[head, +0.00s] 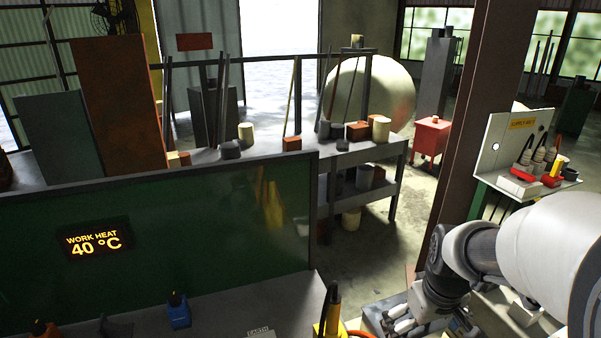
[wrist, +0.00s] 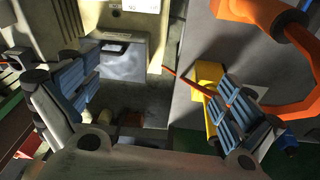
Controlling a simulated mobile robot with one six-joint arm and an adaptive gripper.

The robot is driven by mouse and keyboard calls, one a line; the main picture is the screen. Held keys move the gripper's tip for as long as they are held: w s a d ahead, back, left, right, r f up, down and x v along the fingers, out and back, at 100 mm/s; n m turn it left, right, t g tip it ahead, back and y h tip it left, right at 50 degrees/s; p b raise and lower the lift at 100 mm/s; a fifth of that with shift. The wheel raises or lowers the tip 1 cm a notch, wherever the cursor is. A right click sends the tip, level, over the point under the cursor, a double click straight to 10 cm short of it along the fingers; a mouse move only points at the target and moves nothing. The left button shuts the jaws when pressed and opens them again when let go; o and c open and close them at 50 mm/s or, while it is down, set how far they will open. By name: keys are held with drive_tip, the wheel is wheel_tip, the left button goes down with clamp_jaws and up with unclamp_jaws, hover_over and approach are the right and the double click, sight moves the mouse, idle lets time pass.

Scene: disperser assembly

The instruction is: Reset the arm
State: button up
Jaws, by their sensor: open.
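My gripper (wrist: 150,112) is open in the wrist view, with its two blue-padded fingers spread wide at left and right. Nothing is between the pads. Below and beyond the fingers is a beige housing (wrist: 120,30) with a grey recess. A yellow part (wrist: 207,85) lies partly behind the right finger, and a thick orange curved cable (wrist: 290,60) passes to its right.
A green panel (head: 200,215) reading "WORK HEAT 40 °C" stands at left behind a grey bench (head: 220,318). A blue block (head: 178,312) and a yellow tool (head: 330,315) are at the bench front. A brown post (head: 480,120) rises near my arm. A supply board (head: 508,140) stands at right.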

drive_tip(key=s+a+r+m+t, duration=0.1)
drive_tip(key=s+a+r, duration=0.3)
drive_tip(key=s, duration=0.4)
drive_tip(key=s+a+r+m+t, duration=0.1)
drive_tip(key=s+a+r, duration=0.4)
drive_tip(key=s, duration=0.3)
drive_tip(key=shift+s+a+r+y, duration=0.25)
drive_tip(key=shift+s+r+y, duration=0.05)
drive_tip(key=shift+r, duration=0.3)
